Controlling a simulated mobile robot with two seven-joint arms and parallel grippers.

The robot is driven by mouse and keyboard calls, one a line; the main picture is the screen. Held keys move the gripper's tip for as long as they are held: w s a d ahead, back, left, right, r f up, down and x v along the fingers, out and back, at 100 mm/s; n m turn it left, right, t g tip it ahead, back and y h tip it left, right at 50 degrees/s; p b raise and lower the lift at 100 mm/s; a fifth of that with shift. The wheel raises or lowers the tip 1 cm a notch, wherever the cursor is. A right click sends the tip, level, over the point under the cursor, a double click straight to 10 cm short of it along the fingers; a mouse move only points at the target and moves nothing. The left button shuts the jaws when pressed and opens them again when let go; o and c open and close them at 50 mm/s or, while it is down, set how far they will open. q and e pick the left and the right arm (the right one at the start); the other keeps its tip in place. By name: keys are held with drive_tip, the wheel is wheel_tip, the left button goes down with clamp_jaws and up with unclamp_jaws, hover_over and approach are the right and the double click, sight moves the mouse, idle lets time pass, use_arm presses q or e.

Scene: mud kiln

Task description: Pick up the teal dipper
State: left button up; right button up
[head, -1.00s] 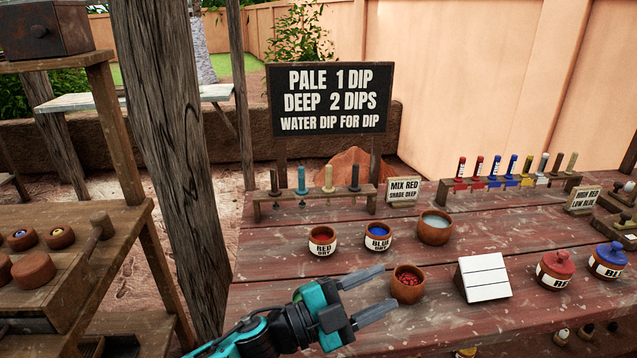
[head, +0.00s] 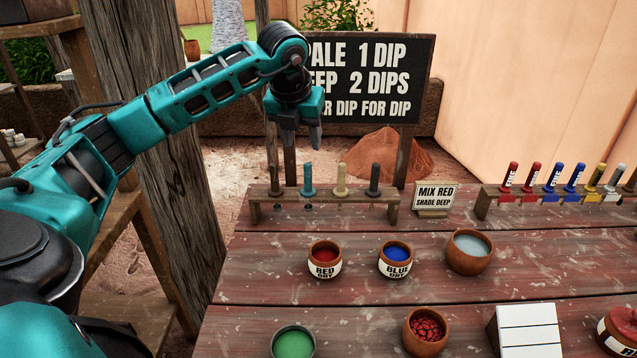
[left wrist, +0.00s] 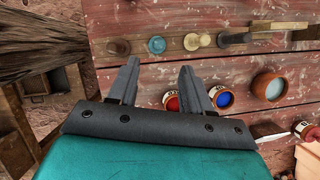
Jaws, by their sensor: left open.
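The teal dipper (head: 308,180) stands upright in a wooden rack (head: 352,200) at the back left of the table, between a dark dipper (head: 277,181) and a cream dipper (head: 341,181). My left gripper (head: 302,143) is open and empty, pointing down above the teal dipper, with a gap between them in the head view. In the left wrist view the round top of the teal dipper (left wrist: 156,44) shows just beyond and between the fingertips. My right gripper is not in view.
Another dark dipper (head: 375,180) stands at the rack's right end. The lettered board (head: 375,80) rises close behind my gripper. Red (head: 325,259) and blue (head: 396,259) pots and a water bowl (head: 468,251) stand in front.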

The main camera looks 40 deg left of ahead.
sight(307, 165)
use_arm(q)
drive_tip(key=x, duration=0.6)
drive_tip(key=shift+f, duration=0.4)
drive_tip(key=x, duration=0.5)
drive_tip(key=shift+w+a+f, duration=0.15)
drive_tip(key=shift+w+f, duration=0.05)
drive_tip(key=shift+f, duration=0.15)
clamp_jaws()
drive_tip(key=shift+r, duration=0.15)
wheel_tip(307, 165, up, 20)
drive_tip(key=p, duration=0.1)
idle(0.3)
